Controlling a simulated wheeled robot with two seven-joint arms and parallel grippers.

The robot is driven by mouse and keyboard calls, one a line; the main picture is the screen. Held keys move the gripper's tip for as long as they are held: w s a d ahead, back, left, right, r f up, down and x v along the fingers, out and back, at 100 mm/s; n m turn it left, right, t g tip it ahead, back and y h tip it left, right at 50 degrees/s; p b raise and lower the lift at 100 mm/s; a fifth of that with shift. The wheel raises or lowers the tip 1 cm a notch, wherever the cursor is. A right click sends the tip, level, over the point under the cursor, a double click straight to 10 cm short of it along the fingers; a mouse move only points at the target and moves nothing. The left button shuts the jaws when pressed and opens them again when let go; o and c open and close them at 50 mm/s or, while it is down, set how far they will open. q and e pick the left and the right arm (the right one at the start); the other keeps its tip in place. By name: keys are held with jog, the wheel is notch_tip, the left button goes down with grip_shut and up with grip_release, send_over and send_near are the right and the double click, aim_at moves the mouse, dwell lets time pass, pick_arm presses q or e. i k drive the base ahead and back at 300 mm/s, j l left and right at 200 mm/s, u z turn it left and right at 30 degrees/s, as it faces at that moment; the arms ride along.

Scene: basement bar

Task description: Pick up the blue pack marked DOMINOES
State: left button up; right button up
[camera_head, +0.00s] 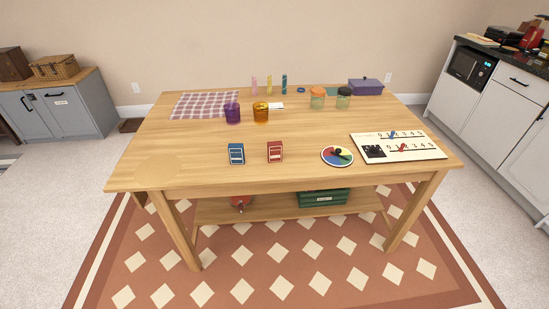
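A small blue pack (236,154) stands near the front edge of the wooden table, left of the middle. It has pale markings on its face, but the lettering is too small to read. A red pack (275,152) of similar size and shape stands just to its right, with a gap between them. Neither of my grippers shows in the head view, and nothing touches the blue pack.
On the table (190,160) are a purple cup (232,113), an amber mug (260,113), two lidded jars, a checked cloth (205,105), a colour wheel (337,156) and a white number board (415,149). The front left tabletop is clear.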

aim_at(236, 150)
jog(key=i+j+z, duration=0.45)
jog(key=j, duration=0.2)
jog(key=j+z, duration=0.25)
jog(key=i+j+z, duration=0.2)
jog(key=j, duration=0.25)
jog(key=j+z, duration=0.25)
jog(key=j, duration=0.15)
